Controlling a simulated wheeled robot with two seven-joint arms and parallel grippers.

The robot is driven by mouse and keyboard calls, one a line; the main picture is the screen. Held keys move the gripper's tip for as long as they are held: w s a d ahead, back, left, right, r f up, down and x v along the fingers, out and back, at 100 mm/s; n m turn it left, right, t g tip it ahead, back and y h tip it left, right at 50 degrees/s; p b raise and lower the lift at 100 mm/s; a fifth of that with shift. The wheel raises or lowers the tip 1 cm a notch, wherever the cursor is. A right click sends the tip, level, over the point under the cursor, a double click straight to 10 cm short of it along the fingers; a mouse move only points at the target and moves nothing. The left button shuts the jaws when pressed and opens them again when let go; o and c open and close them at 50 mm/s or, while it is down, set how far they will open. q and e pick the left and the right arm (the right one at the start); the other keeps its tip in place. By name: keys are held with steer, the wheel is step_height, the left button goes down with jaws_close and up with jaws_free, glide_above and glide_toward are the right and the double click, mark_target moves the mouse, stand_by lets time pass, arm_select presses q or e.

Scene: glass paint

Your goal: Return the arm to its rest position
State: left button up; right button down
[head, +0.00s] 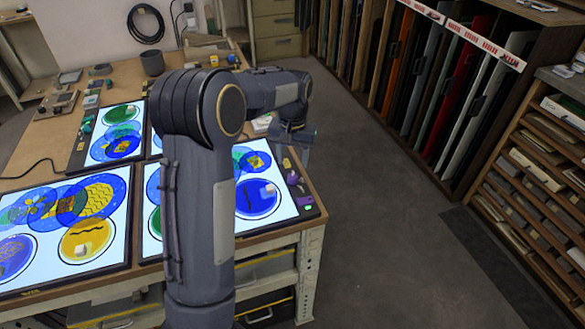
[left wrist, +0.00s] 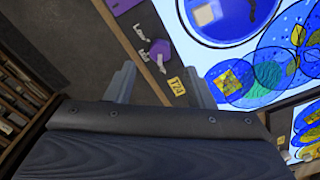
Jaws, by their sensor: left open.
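My left arm rises through the middle of the head view and bends right at the top. My left gripper (head: 291,150) hangs at its end, over the right edge of the workbench (head: 128,69). In the left wrist view, the gripper (left wrist: 161,86) has its two fingers wide apart with nothing held between them. My right gripper is not in view.
Lit panels with painted glass discs (head: 257,197) cover the bench's front, partly hidden by my arm. A dark cup (head: 152,63) stands farther back. Bare floor (head: 375,220) lies right of the bench, before a sheet rack (head: 465,95) and shelves (head: 535,165).

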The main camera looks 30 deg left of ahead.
arm_select(q)
steer(key=shift+r, duration=0.85)
steer(key=shift+s+r, duration=0.15)
steer(key=s+d+r+m+t+h, duration=0.1)
steer(key=s+d+r+t+h, duration=0.2)
steer(key=s, duration=0.7)
steer(key=s+d+r+t+h, duration=0.1)
steer(key=s+d+r, duration=0.3)
steer(key=s, duration=0.7)
steer(key=s+d+f+t, duration=0.1)
steer(key=s+d+f, duration=0.2)
steer(key=s, duration=0.4)
steer(key=shift+s+d+f+m+t, duration=0.2)
steer(key=shift+d+f+m+t, duration=0.1)
steer(key=shift+d, duration=0.5)
